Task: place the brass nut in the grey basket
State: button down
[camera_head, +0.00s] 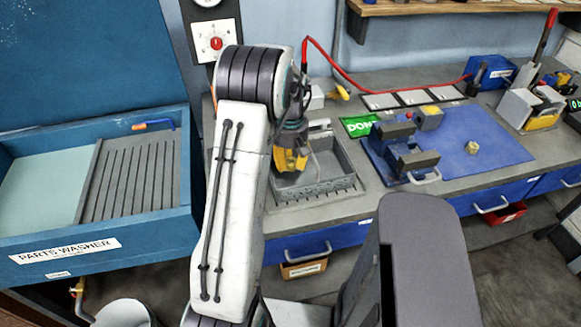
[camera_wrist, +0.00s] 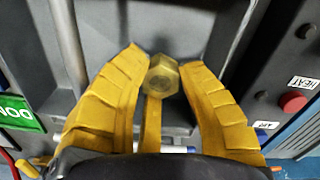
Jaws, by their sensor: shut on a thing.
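My gripper (camera_head: 290,160), with yellow fingers, points down over the grey basket (camera_head: 345,183), at its left side in the head view. In the wrist view my gripper (camera_wrist: 161,62) is shut on the brass nut (camera_wrist: 162,76), a six-sided piece between the fingertips. The fingers hide the nut in the head view. The grey basket's floor and walls fill much of the wrist view behind the nut. I cannot tell how high the nut is above the basket floor.
A blue mat (camera_head: 505,150) right of the basket bears a grey vise (camera_head: 405,150) and a small brass-coloured piece (camera_head: 472,147). A blue parts washer (camera_head: 120,225) is at left.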

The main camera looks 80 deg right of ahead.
aim_at(291, 177)
jog(key=shift+f, duration=2.05)
jog(key=shift+f, duration=0.15)
jog(key=c, duration=1.2)
grip_release()
jog(key=shift+r+b, duration=0.3)
jog(key=shift+r, duration=1.1)
jog(key=shift+d+r+b, duration=0.1)
jog(key=shift+r+b, duration=0.3)
jog(key=shift+b, duration=0.25)
notch_tip(291, 177, up, 7)
jog(key=b, duration=0.3)
jog(key=shift+b, duration=0.35)
jog(key=shift+w+r, duration=0.15)
jog(key=shift+r, duration=0.75)
